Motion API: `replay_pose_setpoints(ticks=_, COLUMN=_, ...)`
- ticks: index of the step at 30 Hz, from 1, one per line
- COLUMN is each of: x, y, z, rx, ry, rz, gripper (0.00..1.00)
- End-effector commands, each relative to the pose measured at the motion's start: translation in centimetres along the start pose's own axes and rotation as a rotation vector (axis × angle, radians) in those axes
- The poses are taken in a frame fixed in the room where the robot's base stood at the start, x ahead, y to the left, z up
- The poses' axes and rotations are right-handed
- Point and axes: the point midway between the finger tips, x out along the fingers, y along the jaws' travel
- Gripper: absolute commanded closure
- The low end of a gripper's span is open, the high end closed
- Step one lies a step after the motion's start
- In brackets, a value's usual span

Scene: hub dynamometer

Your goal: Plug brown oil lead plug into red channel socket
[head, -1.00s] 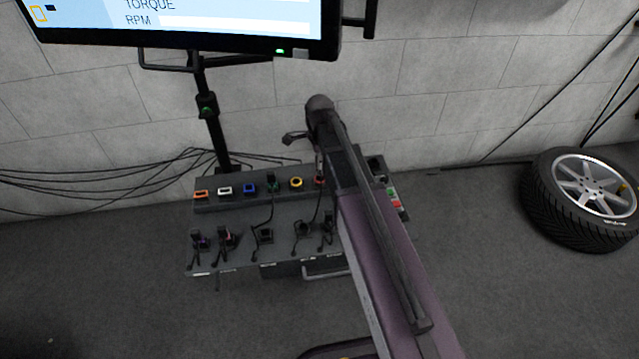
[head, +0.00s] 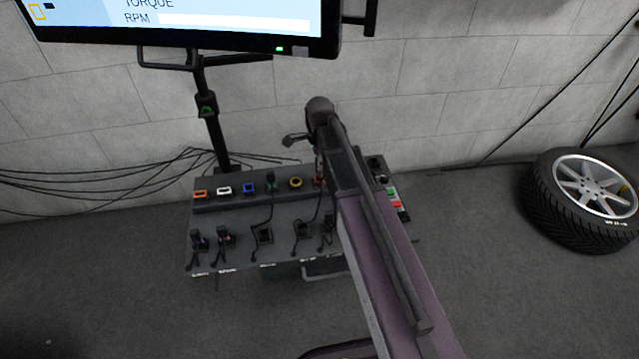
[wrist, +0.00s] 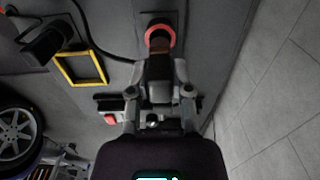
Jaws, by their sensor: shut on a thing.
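My gripper (wrist: 160,88) is shut on the dark body of the brown oil lead plug (wrist: 159,68). Its brown band shows just beyond the fingertips in the wrist view. The plug's front end lines up with the round red channel socket (wrist: 160,32) and overlaps its ring. I cannot tell how deep it sits. In the head view the red socket (head: 318,181) is partly covered by my arm, and the gripper and plug are mostly hidden there.
The panel's back row holds orange (head: 200,194), white (head: 224,190), blue (head: 249,188), green and yellow (head: 296,183) sockets. Several dark plugs with leads stand on the front shelf. Red and green buttons (head: 394,203) lie right of my arm. A wheel (head: 585,195) stands far right.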

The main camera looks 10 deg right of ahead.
Motion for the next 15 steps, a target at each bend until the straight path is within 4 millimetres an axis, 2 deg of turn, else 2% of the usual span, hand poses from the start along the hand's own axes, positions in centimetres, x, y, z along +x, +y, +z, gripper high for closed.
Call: replay_pose_setpoints(ticks=15, x=0.73, y=0.00, z=0.00, rx=0.000, ry=0.000, rz=0.000, gripper=1.00)
